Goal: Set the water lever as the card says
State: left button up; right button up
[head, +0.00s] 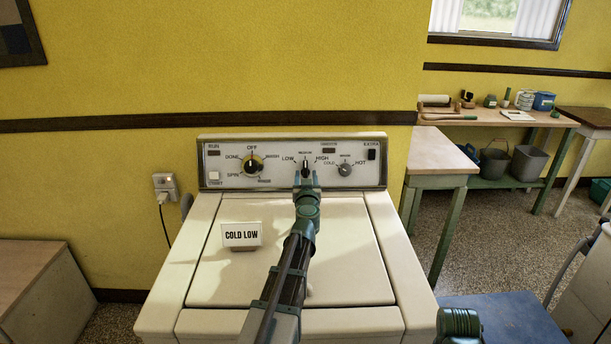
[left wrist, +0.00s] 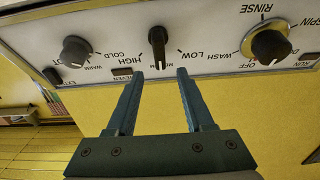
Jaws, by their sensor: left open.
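The white card (head: 242,234) stands on the washer lid and reads COLD LOW. The dark water lever (head: 305,165) is on the control panel between LOW and HIGH; in the upside-down left wrist view the lever (left wrist: 158,48) points about straight at the middle mark. My left gripper (head: 306,180) reaches over the lid to the panel. In the left wrist view the left gripper (left wrist: 160,73) is open, its two fingers on either side of the lever's line, with the lever apart from both.
The panel also has a large dial (head: 253,165), a grey temperature knob (head: 345,170) close right of the lever, and a START button (head: 216,181). A wooden side table (head: 437,152) stands at right. A blue surface (head: 505,318) is at lower right.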

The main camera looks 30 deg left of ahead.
aim_at(305, 166)
pick_arm(q)
jog(key=x, duration=0.7)
jog(key=shift+s, duration=0.1)
jog(key=shift+c, duration=0.3)
grip_shut()
